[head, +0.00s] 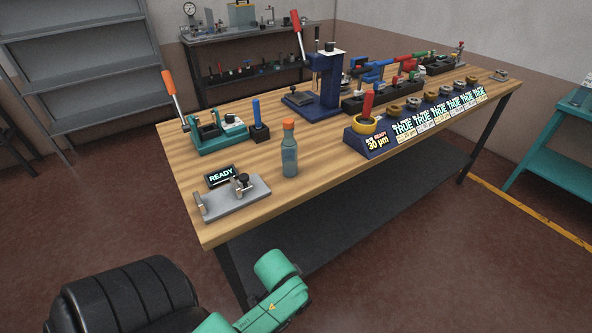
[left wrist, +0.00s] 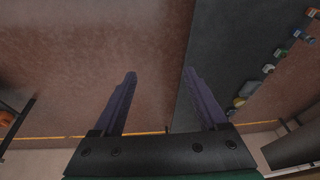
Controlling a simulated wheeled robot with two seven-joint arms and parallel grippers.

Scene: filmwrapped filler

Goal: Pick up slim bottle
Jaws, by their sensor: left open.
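The slim bottle (head: 290,155) stands upright on the wooden workbench, near its front edge in the left half. It has a grey-teal body and an orange cap. My left gripper (left wrist: 159,73) is open in the left wrist view, with two dark fingers apart and nothing between them. The bottle cannot be made out in that view. In the head view a green arm link of mine shows low in front of the bench, below the bottle; no fingers are seen there. My right gripper is not in view.
A grey metal fixture (head: 232,199) and a READY display (head: 220,176) stand left of the bottle. A green lever device (head: 215,137) and a blue-handled tool (head: 257,118) are behind it. A blue sign rack (head: 372,143) is to the right. Bare wood surrounds the bottle's base.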

